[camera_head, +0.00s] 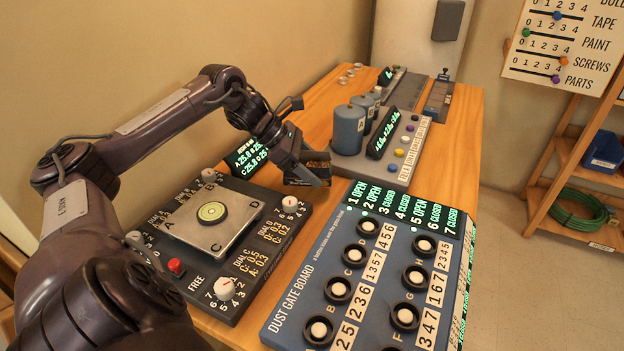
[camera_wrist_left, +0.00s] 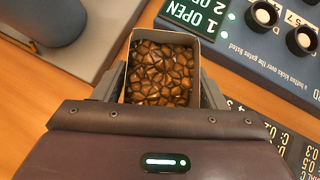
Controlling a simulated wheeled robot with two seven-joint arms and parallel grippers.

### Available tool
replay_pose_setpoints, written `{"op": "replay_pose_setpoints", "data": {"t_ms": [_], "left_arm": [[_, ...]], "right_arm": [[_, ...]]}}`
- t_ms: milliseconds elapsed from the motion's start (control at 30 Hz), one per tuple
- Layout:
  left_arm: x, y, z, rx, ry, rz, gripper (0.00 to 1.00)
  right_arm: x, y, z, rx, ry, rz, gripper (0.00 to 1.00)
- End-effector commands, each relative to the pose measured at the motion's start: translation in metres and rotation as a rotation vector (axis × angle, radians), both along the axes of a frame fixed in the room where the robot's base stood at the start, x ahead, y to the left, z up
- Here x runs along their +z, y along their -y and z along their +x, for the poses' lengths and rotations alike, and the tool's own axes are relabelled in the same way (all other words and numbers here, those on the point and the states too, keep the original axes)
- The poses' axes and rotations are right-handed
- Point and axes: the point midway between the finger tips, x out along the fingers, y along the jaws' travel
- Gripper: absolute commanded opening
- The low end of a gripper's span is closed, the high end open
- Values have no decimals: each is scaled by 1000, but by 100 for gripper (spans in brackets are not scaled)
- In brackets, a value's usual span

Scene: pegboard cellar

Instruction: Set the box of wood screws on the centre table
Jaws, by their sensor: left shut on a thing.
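My left gripper (camera_head: 312,172) is shut on an open box of wood screws (camera_wrist_left: 162,75). In the left wrist view the box has pale walls, is full of brown screw heads, and sits between the two fingers. In the head view the box (camera_head: 318,160) is small, dark and partly hidden by the gripper. My right gripper is not in view.
The dust gate board (camera_head: 350,290) fills the near right, the dial board (camera_head: 262,232) the near left. A console with blue-grey cylinders (camera_head: 348,130) stands behind the box. Bare wood shows between these. A shelf with a blue bin (camera_head: 603,150) stands at right.

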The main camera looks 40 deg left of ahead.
Motion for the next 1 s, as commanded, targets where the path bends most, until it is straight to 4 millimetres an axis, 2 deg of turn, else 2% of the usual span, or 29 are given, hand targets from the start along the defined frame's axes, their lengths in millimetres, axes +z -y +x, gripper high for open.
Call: {"op": "replay_pose_setpoints", "data": {"t_ms": [333,733,767,900,1000], "left_arm": [[-35,0,1,-1,4,-2,24],[-40,0,1,0,5,0,24],[-41,0,0,0,2,0,67],[-41,0,0,0,2,0,85],[-41,0,0,0,2,0,87]], "right_arm": [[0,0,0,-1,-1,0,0],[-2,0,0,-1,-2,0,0],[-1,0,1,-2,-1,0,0],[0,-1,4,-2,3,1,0],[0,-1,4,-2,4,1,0]]}}
